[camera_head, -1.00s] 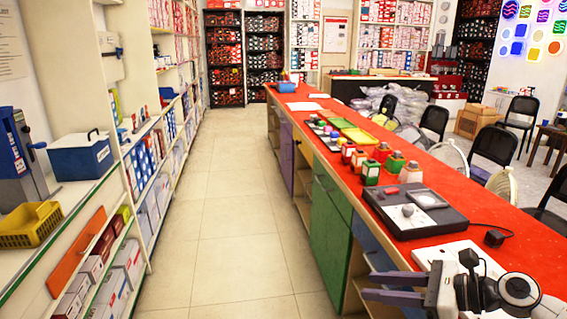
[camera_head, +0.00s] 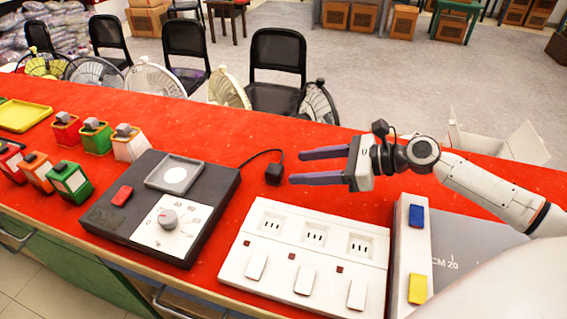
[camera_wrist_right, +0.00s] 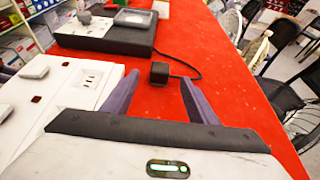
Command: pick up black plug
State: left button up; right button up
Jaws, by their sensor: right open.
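The black plug (camera_head: 274,174) lies on the red counter, with its cord running back to a dark grey device with a dial (camera_head: 160,206). My right gripper (camera_head: 294,167) is open, with its two purple fingers pointing left just beside the plug and apparently above the counter. In the right wrist view the plug (camera_wrist_right: 159,72) shows beyond the fingertips, in line with the gap between the fingers (camera_wrist_right: 158,82). Nothing is between the fingers. My left gripper is not in view.
A white socket panel (camera_head: 307,255) with several switches lies on the counter in front of my right gripper. A white and grey device with blue and yellow buttons (camera_head: 417,250) stands right of it. Small coloured containers (camera_head: 97,137) stand at left. Black chairs (camera_head: 277,75) stand behind the counter.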

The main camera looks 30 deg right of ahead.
aim_at(276, 168)
jog(key=shift+x, duration=1)
jog(key=shift+w+a+f, duration=0.1)
jog(key=shift+a, duration=0.3)
jog(key=shift+w+x, duration=0.2)
jog(key=shift+x, duration=2.75)
jog(key=shift+d, duration=0.2)
jog(key=c, duration=1.2)
